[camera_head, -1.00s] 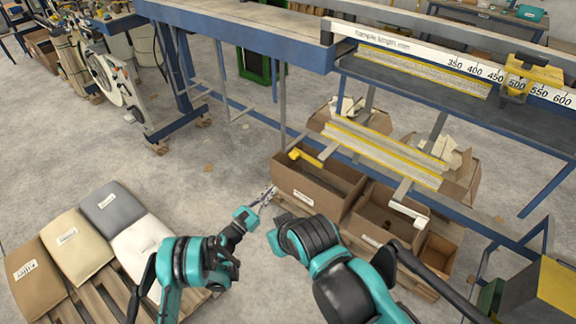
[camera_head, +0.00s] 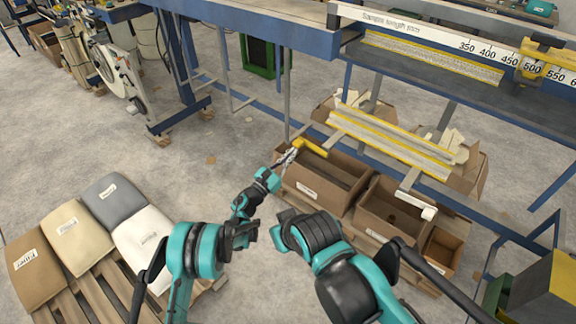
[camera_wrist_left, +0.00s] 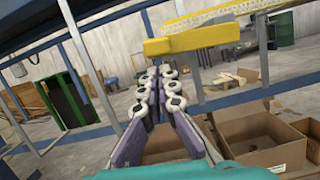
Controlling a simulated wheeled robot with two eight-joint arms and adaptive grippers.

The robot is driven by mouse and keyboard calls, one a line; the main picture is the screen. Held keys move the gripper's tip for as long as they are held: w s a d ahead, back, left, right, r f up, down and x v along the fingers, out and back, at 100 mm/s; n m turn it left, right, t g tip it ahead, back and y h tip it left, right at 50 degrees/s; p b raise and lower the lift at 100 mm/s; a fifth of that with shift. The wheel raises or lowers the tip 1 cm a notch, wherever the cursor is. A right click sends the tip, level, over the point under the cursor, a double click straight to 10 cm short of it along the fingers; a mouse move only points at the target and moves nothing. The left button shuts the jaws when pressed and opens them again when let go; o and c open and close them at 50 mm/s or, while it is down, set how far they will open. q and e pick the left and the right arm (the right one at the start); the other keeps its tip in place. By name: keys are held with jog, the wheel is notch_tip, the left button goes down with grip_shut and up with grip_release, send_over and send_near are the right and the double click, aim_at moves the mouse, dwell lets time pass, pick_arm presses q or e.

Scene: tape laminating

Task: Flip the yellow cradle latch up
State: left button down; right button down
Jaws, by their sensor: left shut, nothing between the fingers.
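The yellow cradle latch (camera_head: 312,147) is a short yellow bar at the left end of the lower cradle, above the cardboard boxes. In the left wrist view the yellow latch (camera_wrist_left: 190,40) lies roughly level across the upper middle. My left gripper (camera_head: 289,156) is shut and empty, just left of and slightly below the latch's end in the head view. In the left wrist view its fingertips (camera_wrist_left: 161,76) are together below the latch's left part. I cannot tell whether they touch it. My right gripper does not show; only dark and teal links of that arm are in view.
The lower cradle (camera_head: 385,145) has yellow edges. A blue-framed bench with a length scale (camera_head: 430,40) runs above. Sacks (camera_head: 115,198) lie on a pallet at the left. Grey floor lies between.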

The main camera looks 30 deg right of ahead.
pick_arm(q)
jog(key=shift+r, duration=0.35)
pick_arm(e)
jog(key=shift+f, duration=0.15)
